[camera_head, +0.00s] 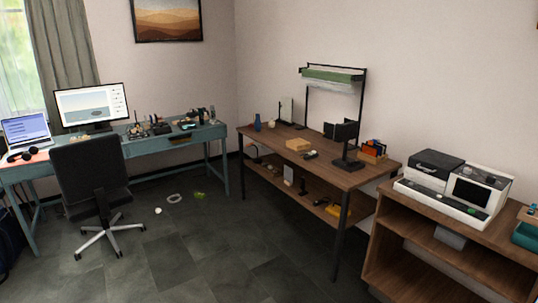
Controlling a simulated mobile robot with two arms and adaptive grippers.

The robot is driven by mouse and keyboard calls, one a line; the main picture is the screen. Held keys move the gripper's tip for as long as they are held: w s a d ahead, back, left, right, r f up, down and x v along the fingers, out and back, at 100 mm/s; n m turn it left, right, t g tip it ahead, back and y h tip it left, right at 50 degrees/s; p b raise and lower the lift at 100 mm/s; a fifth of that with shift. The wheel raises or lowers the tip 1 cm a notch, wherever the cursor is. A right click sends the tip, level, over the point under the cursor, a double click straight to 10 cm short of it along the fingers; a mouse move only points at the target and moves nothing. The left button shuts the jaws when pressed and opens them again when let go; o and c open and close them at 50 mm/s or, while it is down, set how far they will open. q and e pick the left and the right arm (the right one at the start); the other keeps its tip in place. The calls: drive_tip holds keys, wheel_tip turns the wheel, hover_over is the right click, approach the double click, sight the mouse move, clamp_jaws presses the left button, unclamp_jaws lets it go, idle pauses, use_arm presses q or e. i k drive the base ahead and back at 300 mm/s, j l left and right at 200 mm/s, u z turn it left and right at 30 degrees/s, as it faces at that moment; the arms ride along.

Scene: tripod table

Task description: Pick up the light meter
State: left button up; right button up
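I cannot make out a light meter for certain; the things on the tables are too small to tell. Small dark items (311,155) lie on the wooden worktable (340,178) in the middle of the head view. More small dark gear (160,128) stands on the blue-green desk (145,149) at the left. Neither of my grippers is in view.
An office chair (92,178) stands before the desk. A printer-like machine (455,188) sits on the wooden cabinet (410,235) at the right. Small items, including a pale ring (174,198), lie on the floor. The grey floor (230,255) in front is otherwise clear.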

sight(313, 154)
drive_tip(key=i+u, duration=0.4)
drive_tip(key=i, duration=1.8)
drive_tip(key=i+j+z, duration=0.2)
drive_tip(key=i, duration=0.25)
drive_tip(key=i+z, duration=0.25)
drive_tip(key=i, duration=0.25)
drive_tip(key=i+j+z, duration=0.2)
drive_tip(key=i, duration=0.25)
drive_tip(key=i+j+z, duration=0.2)
drive_tip(key=i+j, duration=0.2)
